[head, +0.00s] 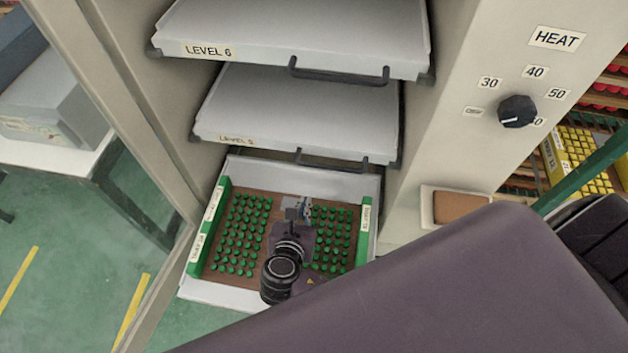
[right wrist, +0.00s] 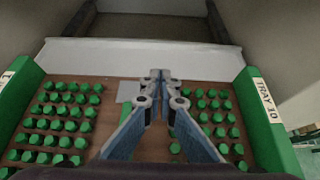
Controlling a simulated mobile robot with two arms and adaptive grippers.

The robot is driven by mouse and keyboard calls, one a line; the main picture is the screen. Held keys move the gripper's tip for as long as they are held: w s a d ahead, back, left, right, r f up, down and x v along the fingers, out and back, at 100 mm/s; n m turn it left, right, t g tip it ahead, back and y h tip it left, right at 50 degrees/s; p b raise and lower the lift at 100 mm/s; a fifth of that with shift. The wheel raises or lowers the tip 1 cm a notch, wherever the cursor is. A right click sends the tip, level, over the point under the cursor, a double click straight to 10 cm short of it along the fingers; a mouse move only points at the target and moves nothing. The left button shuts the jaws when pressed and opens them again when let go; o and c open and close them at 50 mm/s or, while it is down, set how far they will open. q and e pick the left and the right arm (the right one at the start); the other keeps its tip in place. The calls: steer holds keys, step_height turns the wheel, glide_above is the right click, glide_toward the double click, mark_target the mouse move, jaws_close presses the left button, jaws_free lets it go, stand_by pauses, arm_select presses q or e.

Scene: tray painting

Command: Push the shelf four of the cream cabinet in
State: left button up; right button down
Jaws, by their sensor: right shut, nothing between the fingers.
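The cream cabinet (head: 440,120) stands open with shelves stacked inside. The shelf below the one labelled LEVEL 5 is shelf four (head: 222,292); it sticks out toward me. On it lies a brown tray with green side rails (head: 207,232) and rows of green pegs. My right gripper (head: 298,208) is over the middle of this tray, its fingers shut and empty, pointing toward the cabinet. In the right wrist view the fingertips (right wrist: 160,76) are near the tray's far edge, with the shelf's bare white strip (right wrist: 215,62) beyond. Contact cannot be told. My left gripper is not in view.
The LEVEL 5 shelf (head: 290,115) and LEVEL 6 shelf (head: 300,30) with dark handles are directly above. A heat knob (head: 517,111) is on the cabinet's right face. An open door (head: 105,90) stands at left. Racks with yellow trays (head: 575,160) are at right.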

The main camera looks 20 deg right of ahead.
steer(key=b, duration=0.1)
glide_toward(315, 171)
steer(key=f, duration=0.1)
steer(key=w+f, duration=0.1)
steer(key=d+f, duration=0.1)
steer(key=shift+w, duration=0.2)
steer(key=shift+w+d, duration=0.3)
steer(key=shift+w, duration=0.2)
steer(key=shift+w+d, duration=0.35)
steer(key=shift+w, duration=0.2)
steer(key=shift+w+d, duration=0.4)
steer(key=shift+w, duration=0.15)
